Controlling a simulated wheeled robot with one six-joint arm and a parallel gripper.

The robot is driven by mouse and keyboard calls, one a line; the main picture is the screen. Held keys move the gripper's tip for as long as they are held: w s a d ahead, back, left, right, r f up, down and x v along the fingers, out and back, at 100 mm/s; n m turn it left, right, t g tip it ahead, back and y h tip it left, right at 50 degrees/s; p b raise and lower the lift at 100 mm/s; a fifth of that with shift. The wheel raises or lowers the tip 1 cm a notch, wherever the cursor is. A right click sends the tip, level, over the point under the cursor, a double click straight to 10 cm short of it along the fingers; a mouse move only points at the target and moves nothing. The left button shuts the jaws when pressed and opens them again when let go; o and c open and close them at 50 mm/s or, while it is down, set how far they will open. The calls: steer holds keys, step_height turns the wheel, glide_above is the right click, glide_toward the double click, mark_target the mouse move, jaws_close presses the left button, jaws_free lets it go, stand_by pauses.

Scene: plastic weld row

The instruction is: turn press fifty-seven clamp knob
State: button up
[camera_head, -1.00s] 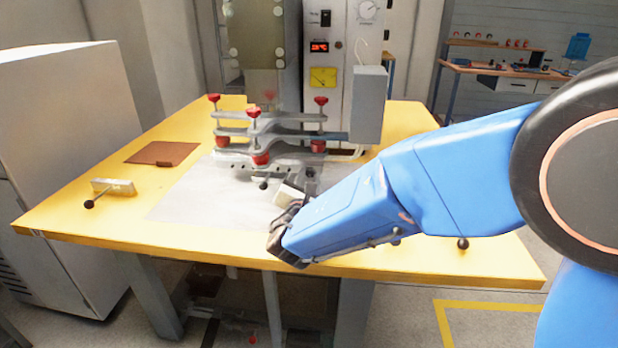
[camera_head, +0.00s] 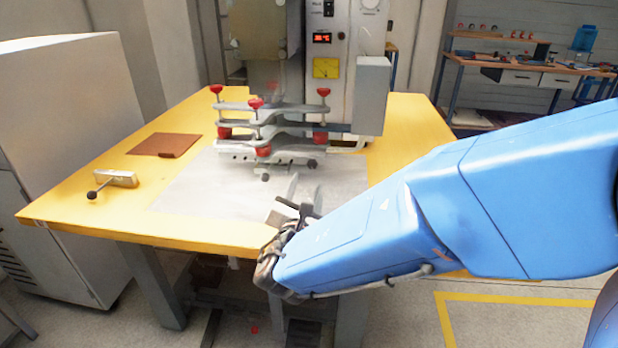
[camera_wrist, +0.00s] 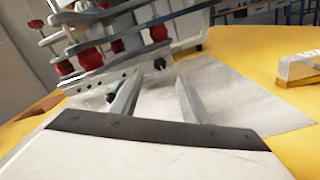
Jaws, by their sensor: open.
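The press fixture (camera_head: 270,135) stands at the back of the yellow table, with stacked grey plates and several red knobs. One red clamp knob (camera_head: 255,104) is at its front top; others are at the left (camera_head: 216,89) and right (camera_head: 323,92). Which one the task names cannot be told. Black ball knobs sit low at its front (camera_head: 265,177). My gripper (camera_head: 305,188) is open and empty, in front of the fixture and apart from it. In the wrist view, its two fingers (camera_wrist: 155,98) point toward the fixture (camera_wrist: 115,45).
A grey-white sheet (camera_head: 210,195) covers the middle of the yellow table (camera_head: 90,215). A brown pad (camera_head: 165,144) and a metal block with a black-knobbed rod (camera_head: 120,179) lie at the left. A grey box (camera_head: 371,95) hangs at the fixture's right. The front left of the sheet is clear.

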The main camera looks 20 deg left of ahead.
steer(key=v, duration=0.7)
steer(key=shift+s+d, duration=0.1)
steer(key=shift+s, duration=0.25)
